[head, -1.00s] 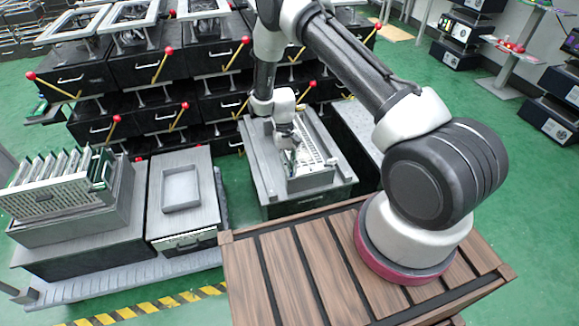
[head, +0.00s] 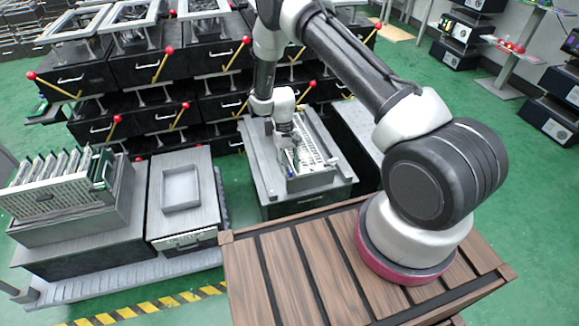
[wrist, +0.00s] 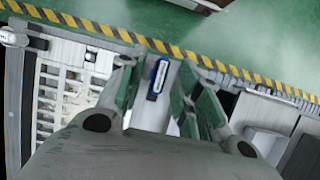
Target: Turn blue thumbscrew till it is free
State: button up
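The blue thumbscrew (wrist: 158,77) shows in the wrist view as a small blue piece with a pale face, on a grey surface beside a slotted rack (wrist: 70,95). My gripper (wrist: 160,85) has its green-padded fingers spread, one on each side of the thumbscrew in the picture, with gaps showing. I cannot tell how far the tips are above it. In the head view my gripper (head: 291,152) points down at the left part of the rack unit (head: 310,183) on the grey bench.
A card rack (head: 60,195) with green boards stands on the left bench. An empty grey tray (head: 181,188) lies on the bench beside it. Black drawer units with red-knobbed levers (head: 160,65) stand behind. Green floor (head: 235,185) is open between the benches.

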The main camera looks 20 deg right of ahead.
jog(key=v, duration=1.1)
jog(key=shift+r, duration=0.4)
jog(key=shift+w, duration=0.1)
jog(key=s+d+r+t, duration=0.3)
jog(key=s+d+r, duration=0.1)
jog(key=s+r, duration=0.6)
jog(key=s+d+r+t, duration=0.3)
jog(key=s+d+r, duration=0.2)
jog(key=s+r, duration=0.6)
jog(key=s+d+r+t, duration=0.3)
jog(key=s+r, duration=0.7)
jog(key=r, duration=0.9)
jog(key=shift+s+d, duration=0.3)
jog(key=shift+d, duration=0.9)
